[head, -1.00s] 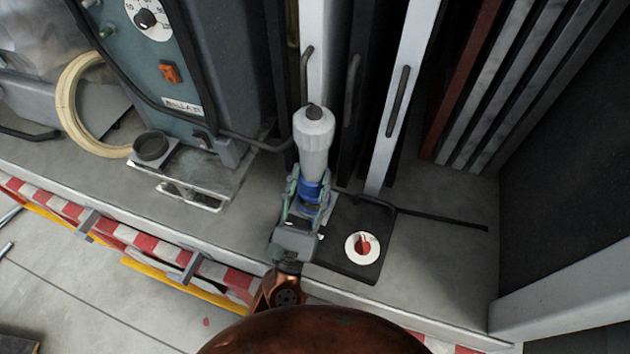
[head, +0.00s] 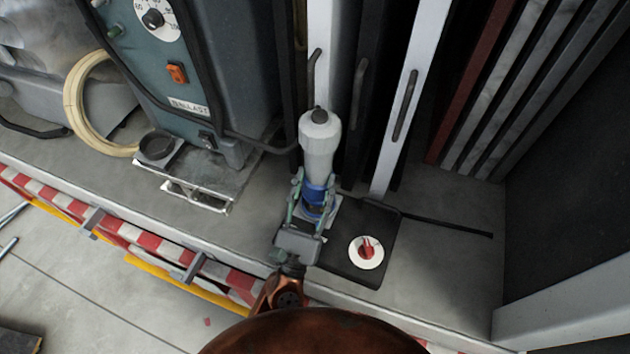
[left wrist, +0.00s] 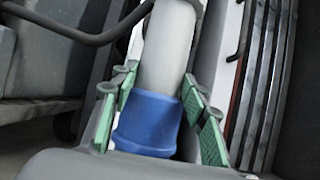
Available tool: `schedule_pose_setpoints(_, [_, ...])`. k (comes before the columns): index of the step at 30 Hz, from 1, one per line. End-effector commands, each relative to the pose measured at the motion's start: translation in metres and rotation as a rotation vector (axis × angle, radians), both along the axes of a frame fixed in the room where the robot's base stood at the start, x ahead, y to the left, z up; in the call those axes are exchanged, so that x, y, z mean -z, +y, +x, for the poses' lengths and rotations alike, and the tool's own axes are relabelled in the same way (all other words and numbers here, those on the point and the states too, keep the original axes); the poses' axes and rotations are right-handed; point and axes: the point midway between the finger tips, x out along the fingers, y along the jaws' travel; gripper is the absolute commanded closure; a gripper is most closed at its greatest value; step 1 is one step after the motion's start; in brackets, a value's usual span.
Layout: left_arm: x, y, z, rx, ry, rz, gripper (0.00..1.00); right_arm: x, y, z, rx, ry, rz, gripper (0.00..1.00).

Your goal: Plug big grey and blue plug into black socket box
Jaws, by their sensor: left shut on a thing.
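The big grey and blue plug (head: 320,150) stands roughly upright, with its grey body on top and its blue collar below. My left gripper (head: 315,200) is shut on the plug around its blue collar. In the left wrist view the plug's blue part (left wrist: 150,122) lies between the green pads of the gripper (left wrist: 158,105). The black socket box (head: 383,225) lies flat on the truck bed, with a white disc and red knob on top. The plug is at the left end of the box. Its lower end is hidden by the gripper, so I cannot tell how far it sits in the socket.
A blue-grey ballast unit (head: 200,70) with a dial and orange switch stands at the left. A cream cable coil (head: 80,120) lies beside it. White and dark panels with handles stand behind the plug. The bed's edge has a red and white stripe (head: 140,235).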

Motion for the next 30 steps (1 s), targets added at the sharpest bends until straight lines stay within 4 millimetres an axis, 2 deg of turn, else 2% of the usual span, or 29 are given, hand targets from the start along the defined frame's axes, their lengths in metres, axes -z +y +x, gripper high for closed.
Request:
schedule_pose_setpoints(15, [0.008, 0.0, 0.0, 0.001, -0.003, -0.002, 1.0, 0.007, 0.0, -0.003, 0.0, 0.006, 0.0, 0.6])
schedule_pose_setpoints(30, [0.008, 0.0, -0.001, 0.0, -0.003, -0.002, 1.0, 0.007, 0.0, -0.003, 0.0, 0.006, 0.0, 0.6])
